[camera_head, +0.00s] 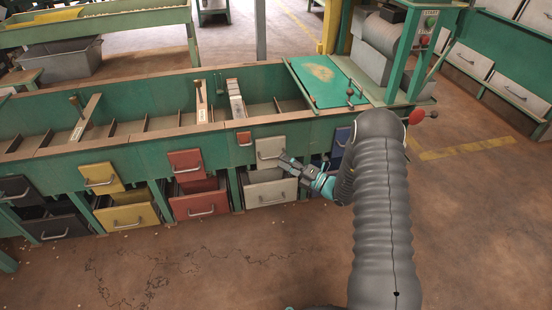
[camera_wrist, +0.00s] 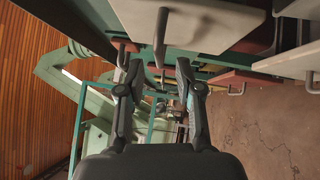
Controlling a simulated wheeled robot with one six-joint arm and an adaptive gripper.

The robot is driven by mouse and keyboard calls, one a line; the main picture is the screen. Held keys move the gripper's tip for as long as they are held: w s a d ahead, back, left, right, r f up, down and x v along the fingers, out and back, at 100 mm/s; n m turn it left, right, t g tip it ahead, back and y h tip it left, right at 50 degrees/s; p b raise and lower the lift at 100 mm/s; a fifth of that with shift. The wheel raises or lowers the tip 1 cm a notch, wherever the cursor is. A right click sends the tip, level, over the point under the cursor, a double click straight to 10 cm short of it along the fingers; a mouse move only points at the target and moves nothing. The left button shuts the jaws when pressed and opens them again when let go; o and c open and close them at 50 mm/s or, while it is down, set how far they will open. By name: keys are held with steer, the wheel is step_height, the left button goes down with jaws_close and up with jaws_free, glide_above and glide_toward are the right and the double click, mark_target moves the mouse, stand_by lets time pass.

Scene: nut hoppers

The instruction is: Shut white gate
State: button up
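The white gate (camera_head: 268,145) is a pale panel with a metal handle on the green hopper front, right of the red gate. In the wrist view a pale panel (camera_wrist: 205,22), apparently this gate, fills the top, and its bar handle (camera_wrist: 161,38) hangs down. My gripper (camera_head: 286,161) is at the gate's lower right, close to the handle. In the wrist view my gripper (camera_wrist: 158,78) has its two fingers apart, with nothing clearly held between them. The handle's end appears just beyond the gap. I cannot tell whether a finger touches it.
A white bin (camera_head: 272,193) sits below the gate. The red gate (camera_head: 185,162) and yellow gate (camera_head: 101,178) are to its left, and a blue gate (camera_head: 341,140) is to its right, partly behind my arm. The floor in front (camera_head: 200,265) is clear.

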steer(key=v, duration=0.7)
stand_by(0.4)
